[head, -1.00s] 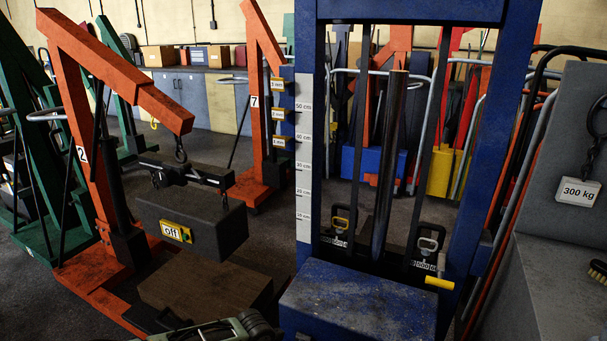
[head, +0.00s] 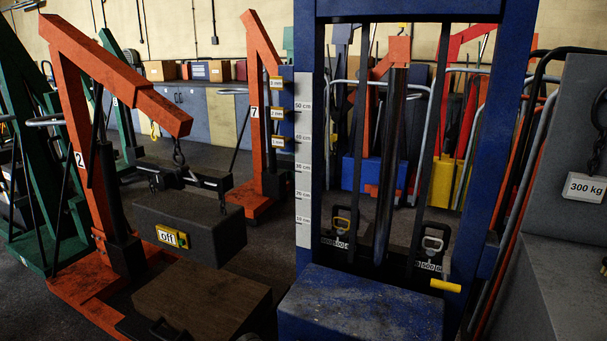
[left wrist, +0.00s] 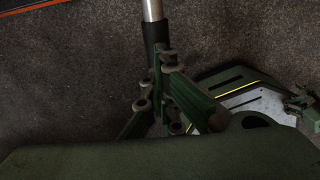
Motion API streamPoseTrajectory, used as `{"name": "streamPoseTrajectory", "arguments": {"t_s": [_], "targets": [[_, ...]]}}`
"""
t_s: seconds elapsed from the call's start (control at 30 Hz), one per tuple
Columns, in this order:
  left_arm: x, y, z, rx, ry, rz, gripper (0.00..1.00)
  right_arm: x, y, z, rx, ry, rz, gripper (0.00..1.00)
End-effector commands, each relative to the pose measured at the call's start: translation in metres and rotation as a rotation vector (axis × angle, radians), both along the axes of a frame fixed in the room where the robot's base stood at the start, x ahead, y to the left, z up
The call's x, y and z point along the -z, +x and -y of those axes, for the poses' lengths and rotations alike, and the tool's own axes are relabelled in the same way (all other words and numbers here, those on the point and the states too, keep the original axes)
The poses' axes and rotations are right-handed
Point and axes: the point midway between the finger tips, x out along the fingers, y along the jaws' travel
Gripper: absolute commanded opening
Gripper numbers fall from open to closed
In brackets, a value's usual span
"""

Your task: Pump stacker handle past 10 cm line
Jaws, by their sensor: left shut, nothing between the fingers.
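The blue stacker (head: 484,170) stands upright at centre right in the head view. A white centimetre scale (head: 304,165) runs up its left post; its low mark is near the scale's bottom. Its scuffed blue block (head: 360,308) is low in front. A short yellow grip (head: 444,286) sticks out at its right. In the left wrist view, a silver rod with a black sleeve (left wrist: 153,30) comes down from the top. My left gripper (left wrist: 165,70) is shut and empty, with its fingers close to the sleeve's lower end; contact is unclear. My right gripper is not identifiable.
An orange crane (head: 70,120) stands at left, with a dark block marked off (head: 190,228) hanging from it over a brown box (head: 200,305). A grey 300 kg block (head: 570,130) stands at right. Dark floor lies between crane and stacker.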

Motion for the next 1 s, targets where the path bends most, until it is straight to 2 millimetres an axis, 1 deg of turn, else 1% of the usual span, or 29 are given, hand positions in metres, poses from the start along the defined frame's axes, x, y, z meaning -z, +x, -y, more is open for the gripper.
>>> {"name": "streamPoseTrajectory", "arguments": {"t_s": [0.03,0.23,0.33,0.37,0.4,0.5,1.0], "targets": [[0.005,0.000,-0.001,-0.001,0.002,0.002,0.00,0.001,0.005,-0.004,0.001,0.004,0.006,0.40],[0.003,0.000,-0.001,-0.001,0.003,0.001,0.00,0.002,-0.001,-0.006,-0.002,0.008,0.005,0.40],[0.003,0.000,-0.001,-0.001,0.003,0.001,0.00,0.006,-0.015,-0.005,-0.004,0.008,-0.007,0.40],[-0.001,0.000,-0.001,-0.001,0.002,0.002,0.00,0.003,-0.017,-0.005,-0.004,0.008,-0.009,0.40],[-0.011,0.000,-0.001,-0.001,0.002,0.002,0.00,-0.006,-0.018,-0.005,-0.005,0.009,-0.009,0.40],[-0.023,0.000,-0.001,-0.001,0.003,0.001,0.00,-0.016,-0.021,-0.005,-0.005,0.008,-0.012,0.40],[-0.083,-0.003,-0.001,0.001,0.004,-0.006,0.00,-0.068,-0.017,-0.005,-0.005,0.010,-0.004,0.40]]}}
